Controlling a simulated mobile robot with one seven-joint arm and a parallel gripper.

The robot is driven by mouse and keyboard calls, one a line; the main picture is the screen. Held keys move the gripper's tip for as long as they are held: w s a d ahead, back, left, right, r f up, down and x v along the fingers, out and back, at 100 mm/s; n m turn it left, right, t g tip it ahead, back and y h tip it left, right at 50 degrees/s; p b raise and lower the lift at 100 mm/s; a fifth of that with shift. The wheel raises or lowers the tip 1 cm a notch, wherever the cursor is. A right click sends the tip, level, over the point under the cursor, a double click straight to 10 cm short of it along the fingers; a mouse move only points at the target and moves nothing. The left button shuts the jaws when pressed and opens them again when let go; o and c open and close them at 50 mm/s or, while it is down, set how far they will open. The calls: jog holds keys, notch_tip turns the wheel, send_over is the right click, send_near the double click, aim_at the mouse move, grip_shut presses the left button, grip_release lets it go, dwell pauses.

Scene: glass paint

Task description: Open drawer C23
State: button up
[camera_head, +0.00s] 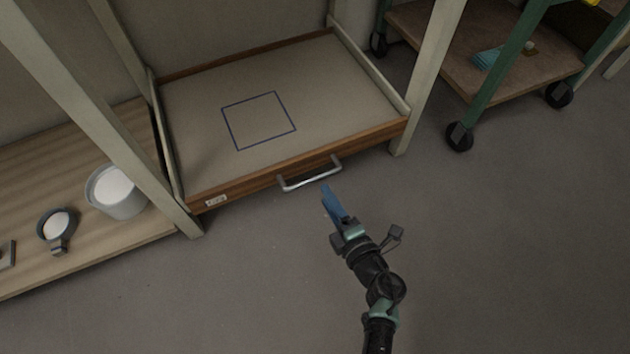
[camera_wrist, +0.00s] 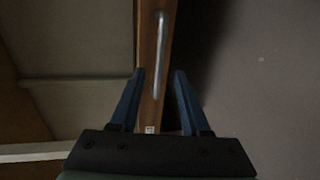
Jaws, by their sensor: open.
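A wide, shallow drawer (camera_head: 190,130) with a wooden front and a blue square outline on its flat base sits low in a pale frame. A small label (camera_head: 215,201) is on the left end of its front; I cannot read it. A silver bar handle (camera_head: 310,175) is on the front, and it also shows in the wrist view (camera_wrist: 160,55). My gripper (camera_head: 327,190) has blue fingers and is just in front of the handle, near its right end. In the wrist view my gripper (camera_wrist: 158,75) is open and empty, with the wooden front between and beyond the fingers.
A wooden shelf (camera_head: 60,240) at left holds a white-filled pot (camera_head: 117,192) and a smaller round dish (camera_head: 55,226). A pale post (camera_head: 428,75) stands right of the drawer. A green-framed wheeled cart (camera_head: 490,85) is at upper right. The grey floor (camera_head: 500,240) is clear.

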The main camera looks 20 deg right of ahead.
aim_at(315, 177)
jog(key=shift+b+x, duration=1.95)
jog(key=shift+x, duration=1.95)
grip_shut()
